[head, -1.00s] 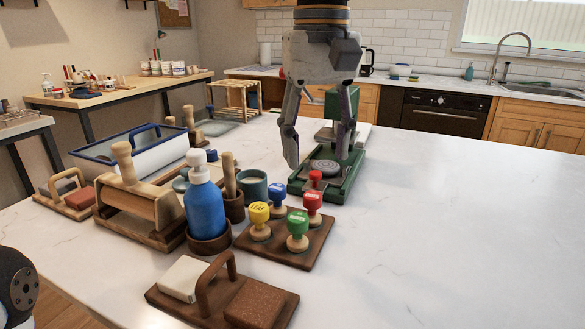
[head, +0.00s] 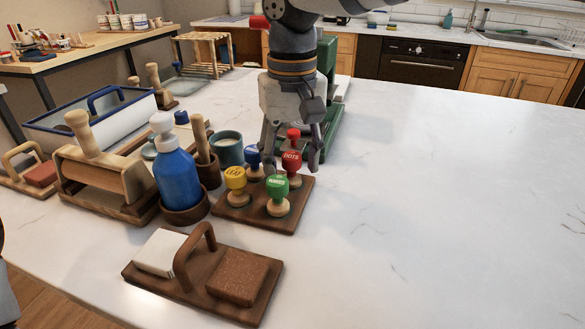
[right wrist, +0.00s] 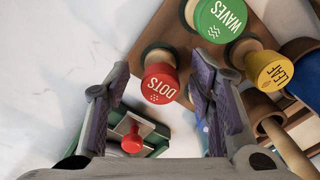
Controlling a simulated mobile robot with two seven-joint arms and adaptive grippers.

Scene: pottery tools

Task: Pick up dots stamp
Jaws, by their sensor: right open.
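The dots stamp (head: 291,160) has a red head with white lettering and stands upright on the brown wooden stamp board (head: 305,205). It also shows in the right wrist view (right wrist: 160,84), its label "DOTS" readable. My right gripper (head: 288,165) is open and points down over the stamp. In the right wrist view the red head appears between the two open fingers (right wrist: 160,72), with a gap on each side. In the head view the fingers partly hide the stamps. My left gripper is not in view.
Close by stand the green waves stamp (head: 277,187), the yellow leaf stamp (head: 235,180) and a blue stamp (head: 254,160). A green press (head: 328,125) with a red knob (right wrist: 131,143) is behind. A blue bottle (head: 177,180) stands left. The counter's right side is clear.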

